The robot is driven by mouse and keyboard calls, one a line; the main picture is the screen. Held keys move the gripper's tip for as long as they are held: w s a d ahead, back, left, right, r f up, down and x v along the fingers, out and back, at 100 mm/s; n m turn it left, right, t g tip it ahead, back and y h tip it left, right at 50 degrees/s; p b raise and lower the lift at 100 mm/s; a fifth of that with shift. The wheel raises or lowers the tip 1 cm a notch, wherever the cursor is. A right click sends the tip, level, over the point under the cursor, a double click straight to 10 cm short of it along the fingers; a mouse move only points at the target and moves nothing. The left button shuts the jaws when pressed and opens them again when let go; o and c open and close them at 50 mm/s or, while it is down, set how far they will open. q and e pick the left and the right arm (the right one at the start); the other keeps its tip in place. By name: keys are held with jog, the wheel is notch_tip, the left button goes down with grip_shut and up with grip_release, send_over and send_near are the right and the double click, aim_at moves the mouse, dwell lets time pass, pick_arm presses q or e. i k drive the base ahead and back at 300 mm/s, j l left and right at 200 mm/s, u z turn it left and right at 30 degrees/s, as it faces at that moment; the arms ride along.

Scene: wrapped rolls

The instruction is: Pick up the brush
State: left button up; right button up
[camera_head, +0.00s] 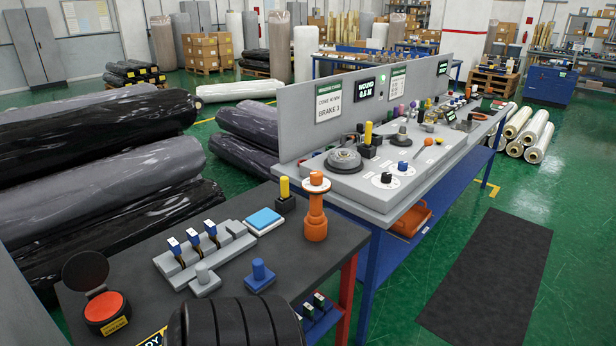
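I cannot pick out a brush with certainty in the head view. An orange object (410,220) lies on the blue lower shelf under the long grey console; its shape is too small to tell. Neither of my grippers shows in this view, so nothing is seen held.
The grey console (375,205) stands behind. Green floor around a black mat (490,275) is clear.

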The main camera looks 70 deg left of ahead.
aim_at(285, 195)
jog(key=u, duration=2.4)
jog(key=i+l+u, duration=0.1)
jog(key=u, duration=0.35)
jog(key=l+u, duration=0.2)
jog(key=u, duration=0.25)
jog(key=i+l, duration=0.05)
